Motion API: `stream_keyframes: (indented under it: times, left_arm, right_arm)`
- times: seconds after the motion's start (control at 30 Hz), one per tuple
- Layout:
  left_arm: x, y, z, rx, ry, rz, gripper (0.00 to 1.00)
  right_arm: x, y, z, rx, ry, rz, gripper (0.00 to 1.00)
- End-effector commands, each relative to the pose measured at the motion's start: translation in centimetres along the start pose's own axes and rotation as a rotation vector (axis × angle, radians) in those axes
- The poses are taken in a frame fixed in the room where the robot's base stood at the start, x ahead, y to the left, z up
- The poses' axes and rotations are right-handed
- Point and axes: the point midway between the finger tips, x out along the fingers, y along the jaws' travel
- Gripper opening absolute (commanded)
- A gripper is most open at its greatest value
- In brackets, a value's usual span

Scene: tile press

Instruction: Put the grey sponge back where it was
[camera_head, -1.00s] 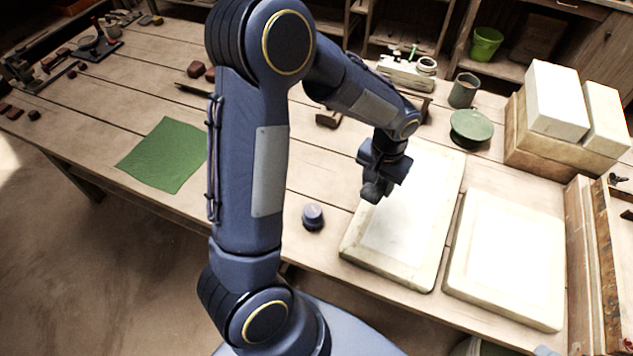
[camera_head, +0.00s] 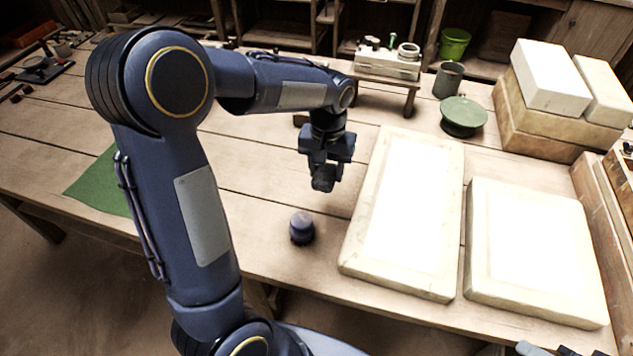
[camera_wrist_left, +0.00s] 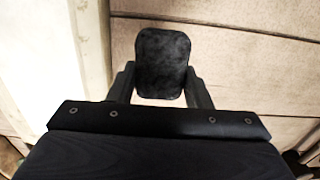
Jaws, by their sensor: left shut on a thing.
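My left gripper (camera_head: 323,183) is above the wooden table, just left of the left pale slab. It is shut on the grey sponge (camera_wrist_left: 163,62), a dark, rounded block between its two fingers in the left wrist view. In the head view the sponge (camera_head: 322,184) shows as a small dark block below the gripper, seemingly clear of the tabletop. My right gripper cannot be made out in these frames.
A small dark blue round object (camera_head: 302,228) stands on the table near the gripper. Two pale slabs (camera_head: 362,245) (camera_head: 480,270) lie to the right. A low bench (camera_head: 385,84), a grey cup (camera_head: 448,80) and a green round-topped stand (camera_head: 464,115) are behind. A green cloth (camera_head: 98,188) lies left.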

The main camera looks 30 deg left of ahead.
Motion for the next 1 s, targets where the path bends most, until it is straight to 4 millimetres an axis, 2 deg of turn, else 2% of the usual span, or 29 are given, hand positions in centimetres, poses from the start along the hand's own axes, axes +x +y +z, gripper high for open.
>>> stream_keyframes:
  times: [0.03,0.13,0.47,0.67,1.0]
  left_arm:
    - [1.5,-0.6,-0.4,-0.002,-0.008,-0.002,0.27]
    - [3.0,-1.6,-1.4,-0.001,-0.006,-0.001,0.27]
    - [5.2,-2.9,-2.6,0.0,-0.005,-0.001,0.27]
    - [8.2,-3.1,-2.8,0.003,-0.007,-0.001,0.27]
    - [8.6,-3.0,-2.8,0.002,-0.002,0.0,0.27]
  right_arm:
    - [0.2,0.1,0.1,0.0,0.0,0.0,0.36]
    - [0.4,0.2,0.2,0.0,0.0,0.0,0.36]
    - [0.5,0.2,0.3,0.0,0.0,0.0,0.36]
    - [0.9,0.4,0.5,0.0,0.0,0.0,0.36]
    - [1.0,0.4,0.5,0.0,0.0,0.0,0.36]
